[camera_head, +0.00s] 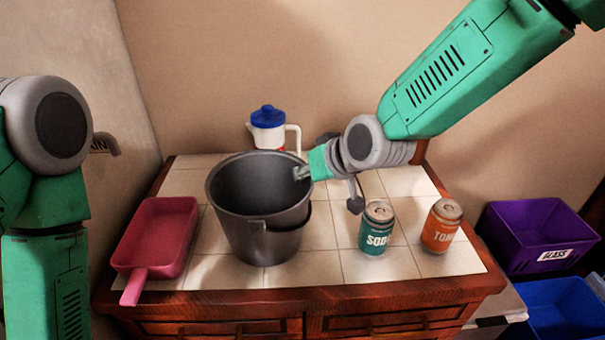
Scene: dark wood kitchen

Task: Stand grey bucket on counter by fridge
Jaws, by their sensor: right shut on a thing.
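The grey bucket (262,232) is upright at the middle of the white tiled counter (205,272). It looks empty, and I cannot tell whether its base touches the tiles. My right gripper (308,174) reaches in from the right and is shut on the bucket's right rim. Its fingertips are partly hidden at the rim. My left arm shows at the left edge, but its gripper is out of view. No fridge is clearly visible.
A pink pan (160,238) lies left of the bucket. A teal soda can (376,230) and an orange can (441,226) stand to the right. A white jug with a blue lid (268,125) stands behind. Purple (535,237) and blue (560,308) bins are beyond the counter's right edge.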

